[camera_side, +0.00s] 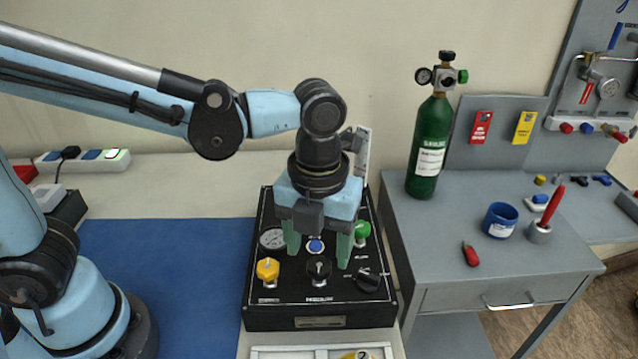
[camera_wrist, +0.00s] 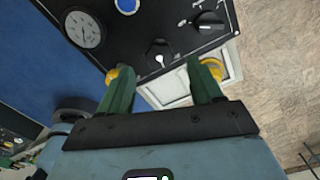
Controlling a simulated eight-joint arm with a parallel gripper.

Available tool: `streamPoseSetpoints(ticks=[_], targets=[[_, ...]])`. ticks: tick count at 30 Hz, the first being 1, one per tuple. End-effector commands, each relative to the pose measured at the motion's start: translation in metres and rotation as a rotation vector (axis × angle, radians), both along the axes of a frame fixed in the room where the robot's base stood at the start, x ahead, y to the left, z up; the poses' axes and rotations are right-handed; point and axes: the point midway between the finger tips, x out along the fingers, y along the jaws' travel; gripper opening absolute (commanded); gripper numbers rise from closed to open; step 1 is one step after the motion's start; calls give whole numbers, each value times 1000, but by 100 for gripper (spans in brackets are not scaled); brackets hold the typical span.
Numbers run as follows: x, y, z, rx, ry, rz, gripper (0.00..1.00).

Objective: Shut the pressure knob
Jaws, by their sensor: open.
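The black control box (camera_side: 255,305) stands on the bench, with several knobs on its top. A black middle knob (camera_side: 319,267) sits at the front centre; in the wrist view it (camera_wrist: 158,54) appears between and just beyond my fingertips. A yellow knob (camera_side: 267,269) is to its left and a black selector knob (camera_side: 369,279) to its right. A green knob (camera_side: 362,231) is at the back right. I cannot read which label says pressure. My gripper (camera_side: 317,256) points down over the box, open, its green fingers apart and nothing visibly held. In the wrist view, its fingers (camera_wrist: 160,76) partly cover yellow things.
A round gauge (camera_side: 272,239) and blue button (camera_side: 316,245) are on the box. A white tray (camera_side: 270,352) lies in front. A grey table (camera_side: 450,240) at right bears a green cylinder (camera_side: 431,140) and blue cup (camera_side: 500,220). A blue mat (camera_side: 170,270) at left is mostly clear.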

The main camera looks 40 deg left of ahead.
Motion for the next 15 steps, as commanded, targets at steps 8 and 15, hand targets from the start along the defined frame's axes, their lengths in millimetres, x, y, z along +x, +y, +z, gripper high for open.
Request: streamPoseSetpoints(ticks=[8,15], targets=[[0,0,-29,0,0,1,65],[0,0,-36,0,0,1,65]])
